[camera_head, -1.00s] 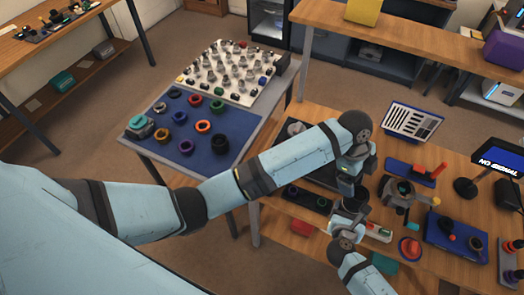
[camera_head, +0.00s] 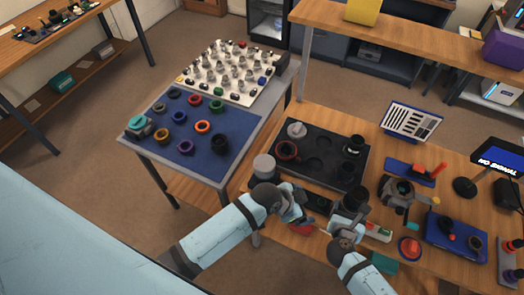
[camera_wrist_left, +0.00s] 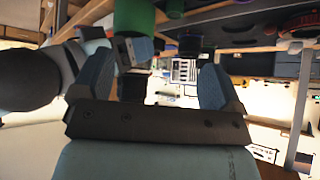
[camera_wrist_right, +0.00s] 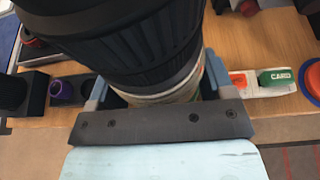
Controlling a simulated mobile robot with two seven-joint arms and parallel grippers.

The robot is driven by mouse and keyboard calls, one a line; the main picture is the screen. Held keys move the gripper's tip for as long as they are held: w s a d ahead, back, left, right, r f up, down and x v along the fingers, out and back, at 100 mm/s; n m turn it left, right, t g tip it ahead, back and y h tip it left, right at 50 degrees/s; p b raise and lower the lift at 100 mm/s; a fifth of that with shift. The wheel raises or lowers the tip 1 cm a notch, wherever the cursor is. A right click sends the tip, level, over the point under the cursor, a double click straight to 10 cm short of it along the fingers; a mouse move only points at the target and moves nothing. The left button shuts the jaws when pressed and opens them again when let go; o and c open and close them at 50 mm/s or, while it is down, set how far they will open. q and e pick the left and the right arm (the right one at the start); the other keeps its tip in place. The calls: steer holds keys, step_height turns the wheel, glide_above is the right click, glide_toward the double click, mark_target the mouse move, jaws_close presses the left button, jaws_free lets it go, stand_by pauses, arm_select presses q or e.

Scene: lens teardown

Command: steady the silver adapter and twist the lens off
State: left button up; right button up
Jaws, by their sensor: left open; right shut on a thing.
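The black ribbed lens (camera_wrist_right: 130,40) stands large in the right wrist view, with the silver adapter (camera_wrist_right: 168,92) as a ring at its lower end. My right gripper (camera_head: 344,232) is shut on the silver adapter, one finger on each side. In the head view the lens (camera_head: 350,199) stands upright above it. My left gripper (camera_head: 308,222) is left of the lens, low by the bench's front edge, apart from the lens as far as I can tell. In the left wrist view its jaws (camera_wrist_left: 155,78) are spread with nothing clearly held.
A dark tray (camera_head: 320,150) with round recesses lies behind the lens. A grey cylinder (camera_head: 264,167) is by its left corner. A ring-shaped holder (camera_head: 396,190) and a red disc (camera_head: 410,248) are to the right. The blue mat (camera_head: 235,133) holds several coloured rings.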

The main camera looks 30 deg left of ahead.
arm_select(q)
steer(key=s+a+f+n+t+y, duration=0.1)
steer(key=s+a+n+t, duration=0.3)
steer(key=s+a, duration=0.5)
steer(key=shift+s+a+n+y, duration=0.25)
steer(key=shift+a+n+y, duration=0.35)
steer(key=shift+a+n, duration=0.55)
steer(key=shift+a, duration=0.15)
arm_select(e)
steer(key=o, duration=1.2)
arm_select(q)
steer(key=shift+m, duration=0.25)
arm_select(e)
steer(key=shift+s, duration=0.5)
arm_select(q)
steer(key=shift+n+t+y, duration=0.3)
steer(key=shift+n+t, duration=0.2)
steer(key=shift+t, duration=0.1)
steer(key=s+a+b, duration=0.1)
steer(key=s+a+f, duration=0.1)
steer(key=a, duration=0.1)
steer(key=shift+s+f+b, duration=0.15)
steer(key=shift+s+b, duration=0.1)
steer(key=shift+b, duration=0.1)
arm_select(e)
steer(key=v, duration=1.3)
steer(key=shift+w+r, duration=0.15)
steer(key=shift+r, duration=0.1)
